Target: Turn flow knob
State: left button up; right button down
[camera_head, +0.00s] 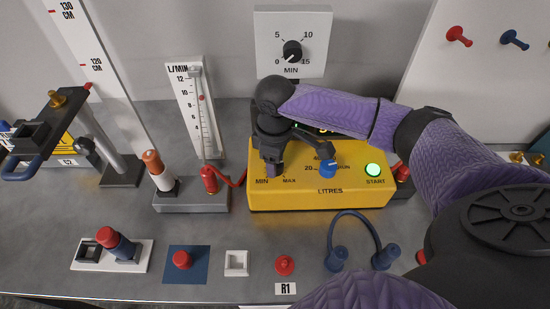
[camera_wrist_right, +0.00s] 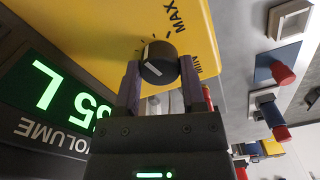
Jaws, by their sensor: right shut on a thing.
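The flow knob (camera_wrist_right: 156,60) is a small black knob with a white mark on its face. It sits on the yellow box (camera_head: 375,192), by the MIN and MAX labels. My right gripper (camera_head: 272,169) is down over it from above, and its fingers hide the knob in the head view. In the right wrist view the two fingers of my right gripper (camera_wrist_right: 159,72) are on either side of the knob, closed on it. The flow meter (camera_head: 191,120) marked L/MIN stands left of the box. My left gripper is not in view.
The box also carries a blue knob (camera_head: 328,169) and a lit green START button (camera_head: 373,169). A green display (camera_wrist_right: 65,105) reads upside down, partly hidden. A timer (camera_head: 292,40) is behind. A blue hose (camera_head: 355,215) and red knob (camera_head: 285,264) are in front.

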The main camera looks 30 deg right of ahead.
jog(key=shift+r+n+p, duration=0.2)
jog(key=shift+n+p, duration=0.2)
jog(key=shift+p, duration=0.45)
jog(key=n+p, duration=0.2)
jog(key=shift+r+p, duration=0.1)
jog(key=shift+p, duration=0.3)
jog(key=shift+n+p, duration=0.75)
jog(key=shift+n, duration=0.25)
jog(key=shift+n+p, duration=0.7)
jog(key=shift+n, duration=0.5)
jog(key=shift+f+n+p, duration=0.2)
jog(key=shift+n+p, duration=0.1)
jog(key=shift+n, duration=1.1)
jog(key=shift+c, duration=0.9)
grip_release()
jog(key=shift+f, duration=0.1)
